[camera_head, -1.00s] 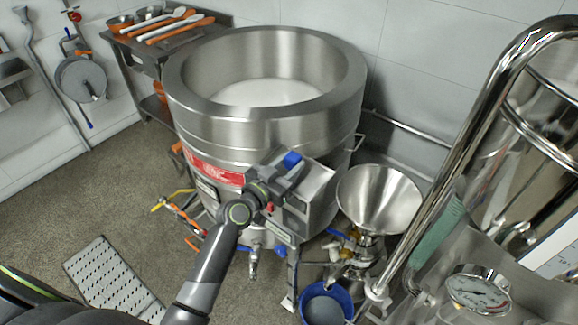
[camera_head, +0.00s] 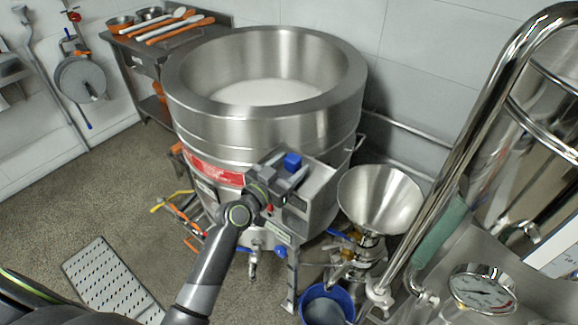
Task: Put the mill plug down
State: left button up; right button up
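A small blue piece, which I take to be the mill plug (camera_head: 293,162), shows at the tip of my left gripper (camera_head: 284,172). The dark fingers appear closed about it, though their inner faces are hard to see from here. The gripper is in front of the large steel kettle (camera_head: 190,132) and over the grey control box (camera_head: 318,205) on its front. Whether the plug touches the box cannot be told. My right gripper is out of view.
A steel funnel (camera_head: 380,197) stands right of the kettle, with a blue bucket (camera_head: 327,305) below it. A bent steel pipe (camera_head: 462,175) and a gauge (camera_head: 483,289) are at the right. A perforated step (camera_head: 110,280) lies on the floor at left. A utensil table (camera_head: 150,40) is behind.

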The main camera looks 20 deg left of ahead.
pick_arm(q)
jog(key=shift+r+p, duration=0.5)
jog(key=shift+p, duration=0.15)
jog(key=shift+r+p, duration=0.35)
jog(key=shift+p, duration=0.1)
jog(key=shift+s+a+f+b, duration=0.25)
jog(key=shift+s+b, duration=0.1)
jog(key=shift+s, duration=0.1)
jog(key=shift+s+a+f+b, duration=0.1)
jog(key=shift+s+f+b, duration=0.2)
jog(key=shift+s, duration=0.1)
jog(key=b+v, duration=0.2)
jog(key=v, duration=0.8)
jog(key=shift+r+b, duration=0.3)
jog(key=shift+r, duration=0.05)
